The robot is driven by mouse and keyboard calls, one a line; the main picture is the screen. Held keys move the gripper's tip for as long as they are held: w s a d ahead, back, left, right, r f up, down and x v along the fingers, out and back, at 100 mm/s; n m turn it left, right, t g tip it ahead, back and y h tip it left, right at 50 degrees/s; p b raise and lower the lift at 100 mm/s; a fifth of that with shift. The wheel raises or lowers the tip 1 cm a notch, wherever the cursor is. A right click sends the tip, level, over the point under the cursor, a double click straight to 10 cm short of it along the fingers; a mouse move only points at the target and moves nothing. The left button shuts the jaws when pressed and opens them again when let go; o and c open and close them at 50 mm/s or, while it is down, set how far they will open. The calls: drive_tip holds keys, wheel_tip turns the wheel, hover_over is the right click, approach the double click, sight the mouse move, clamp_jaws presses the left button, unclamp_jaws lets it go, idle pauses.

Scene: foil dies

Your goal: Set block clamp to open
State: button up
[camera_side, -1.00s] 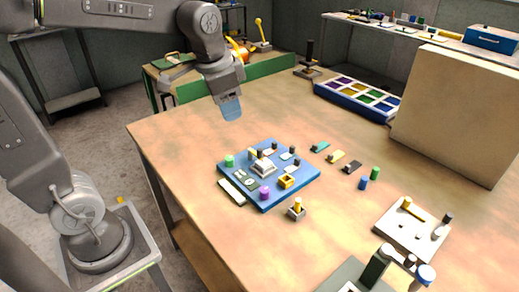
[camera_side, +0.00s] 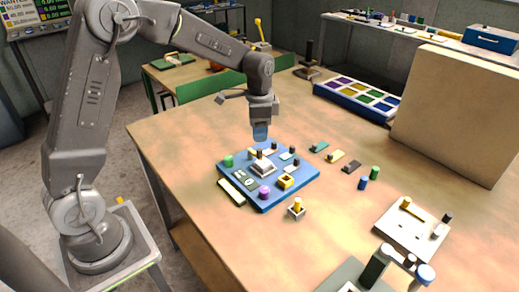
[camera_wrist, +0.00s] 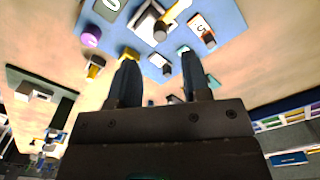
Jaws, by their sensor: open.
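The blue board (camera_side: 246,193) lies on the table with small fittings on it. A white block (camera_side: 263,167) sits near its middle, with a yellow bar and dark knob beside or over it; the bar (camera_wrist: 174,13) shows more clearly in the wrist view, angled at the top edge. This looks like the block clamp, but I cannot tell its setting. My gripper (camera_side: 260,133) points down above the back of the board, close over the knob. In the wrist view its two fingers (camera_wrist: 160,75) are apart with nothing between them.
On the board are a purple knob (camera_side: 264,192), a green knob (camera_side: 228,161) and a yellow square frame (camera_side: 286,181). A yellow-topped peg holder (camera_side: 296,208) stands in front. Small tiles and pegs lie to the right, near a large beige box (camera_side: 450,110). The table's left side is clear.

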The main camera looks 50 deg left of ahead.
sight(260, 149)
wheel_tip(260, 149, down, 7)
drive_tip(key=shift+f, duration=0.1)
drive_tip(key=shift+c, duration=0.3)
clamp_jaws()
